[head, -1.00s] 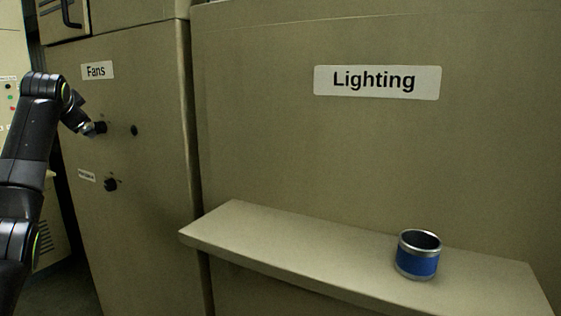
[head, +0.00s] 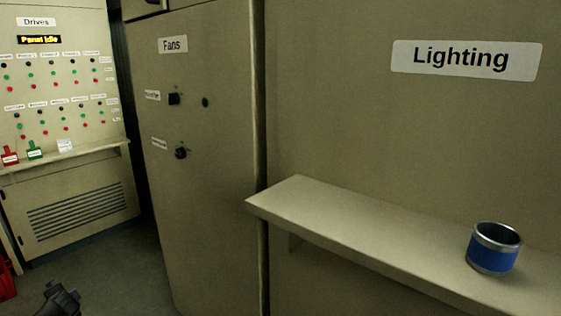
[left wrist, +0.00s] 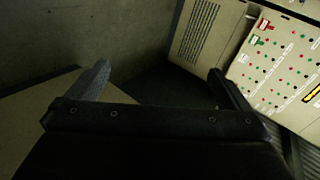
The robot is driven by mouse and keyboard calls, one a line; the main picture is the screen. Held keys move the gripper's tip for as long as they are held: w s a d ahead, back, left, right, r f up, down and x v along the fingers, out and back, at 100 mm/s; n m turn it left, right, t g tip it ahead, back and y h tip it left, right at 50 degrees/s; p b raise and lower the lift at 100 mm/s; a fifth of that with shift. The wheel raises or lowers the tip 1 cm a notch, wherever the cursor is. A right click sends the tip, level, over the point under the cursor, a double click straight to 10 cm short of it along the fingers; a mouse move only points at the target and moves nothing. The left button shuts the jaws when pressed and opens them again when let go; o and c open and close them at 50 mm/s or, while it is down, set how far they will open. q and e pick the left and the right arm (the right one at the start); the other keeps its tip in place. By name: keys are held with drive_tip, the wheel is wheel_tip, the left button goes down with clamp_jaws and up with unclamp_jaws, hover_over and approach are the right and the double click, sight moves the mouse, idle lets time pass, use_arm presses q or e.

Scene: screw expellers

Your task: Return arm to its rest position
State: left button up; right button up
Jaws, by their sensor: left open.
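My left gripper (left wrist: 158,74) shows in the left wrist view with its two fingers spread wide and nothing between them. In the head view only a small black part of my left arm shows at the bottom left edge, low over the floor. It is apart from the Fans cabinet (head: 205,220), whose black knobs stand uncovered. My right gripper is in neither view.
The Drives panel (head: 75,118) with coloured buttons stands at the far left, a red tag and a green tag on its ledge. A shelf (head: 330,215) under the Lighting sign (head: 465,60) holds a blue cup (head: 494,250). Floor (head: 105,275) is open at lower left.

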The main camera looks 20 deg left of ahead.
use_arm(q)
drive_tip(key=s+f+g, duration=0.1)
drive_tip(key=s+f, duration=0.3)
drive_tip(key=s, duration=0.5)
drive_tip(key=s+a+f, duration=0.1)
drive_tip(key=s+f, duration=0.2)
drive_tip(key=s, duration=0.7)
drive_tip(key=s+f+g, duration=0.1)
drive_tip(key=s+f, duration=0.3)
drive_tip(key=s, duration=0.5)
drive_tip(key=s+d+f+n+h, duration=0.1)
drive_tip(key=s+d+f+h, duration=0.15)
drive_tip(key=d+f, duration=0.9)
drive_tip(key=s+d+f+h, duration=0.25)
drive_tip(key=d+f, duration=0.65)
drive_tip(key=d, duration=0.5)
drive_tip(key=d+f+n+h, duration=0.1)
drive_tip(key=d+f, duration=0.3)
drive_tip(key=d, duration=1.1)
drive_tip(key=d+f+n+g+h, duration=0.1)
drive_tip(key=d+f+h, duration=0.2)
drive_tip(key=d, duration=1.1)
drive_tip(key=shift+w+d+f, duration=0.35)
drive_tip(key=shift+d+f, duration=0.05)
drive_tip(key=shift+f, duration=0.3)
